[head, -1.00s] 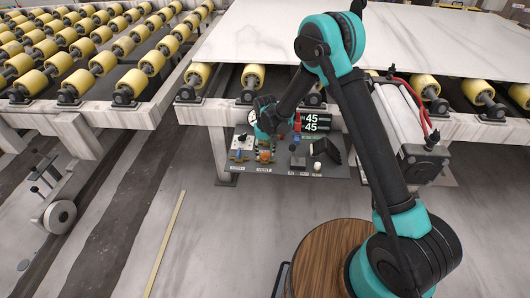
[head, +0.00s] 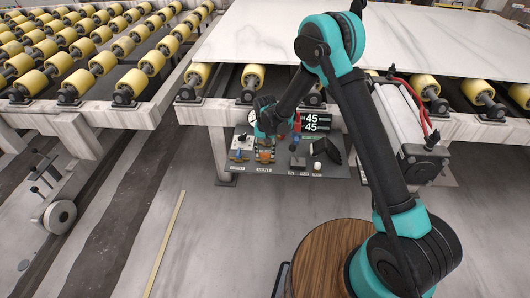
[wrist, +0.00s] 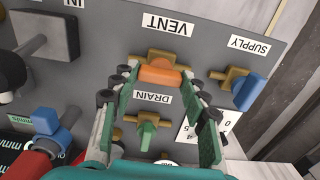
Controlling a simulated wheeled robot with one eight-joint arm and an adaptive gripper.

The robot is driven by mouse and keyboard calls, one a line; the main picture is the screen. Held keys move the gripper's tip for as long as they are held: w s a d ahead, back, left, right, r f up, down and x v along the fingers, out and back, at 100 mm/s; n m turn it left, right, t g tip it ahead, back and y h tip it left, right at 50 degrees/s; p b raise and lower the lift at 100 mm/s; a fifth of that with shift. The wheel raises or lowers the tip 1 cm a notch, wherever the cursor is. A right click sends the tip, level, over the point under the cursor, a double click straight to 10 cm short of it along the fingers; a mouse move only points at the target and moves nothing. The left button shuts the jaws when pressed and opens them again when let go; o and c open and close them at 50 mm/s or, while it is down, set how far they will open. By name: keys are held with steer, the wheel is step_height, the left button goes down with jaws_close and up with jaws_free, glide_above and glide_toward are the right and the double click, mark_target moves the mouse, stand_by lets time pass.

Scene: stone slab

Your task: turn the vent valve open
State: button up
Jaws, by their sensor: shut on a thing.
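The vent valve (wrist: 159,73) has an orange handle on a brass body, beside the VENT label (wrist: 167,24) in the wrist view. The handle's long side lies across the picture. My gripper (wrist: 155,76) has one finger at each end of the handle and is shut on it. In the head view my gripper (head: 265,146) reaches down to the panel, and the orange handle (head: 265,157) shows just below it. Part of the brass body is hidden behind the handle and fingers.
The supply valve (wrist: 249,90) with a blue handle is right of the vent valve in the wrist view. The green drain valve (wrist: 147,133) sits between my fingers' bases. A red and blue fitting (wrist: 50,130) is at left. Rollers and a stone slab (head: 260,35) stand above the panel.

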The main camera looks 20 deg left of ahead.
mark_target(265, 153)
steer(key=o, duration=1.2)
steer(key=shift+c, duration=0.2)
steer(key=shift+r, duration=0.1)
step_height(265, 153, up, 12)
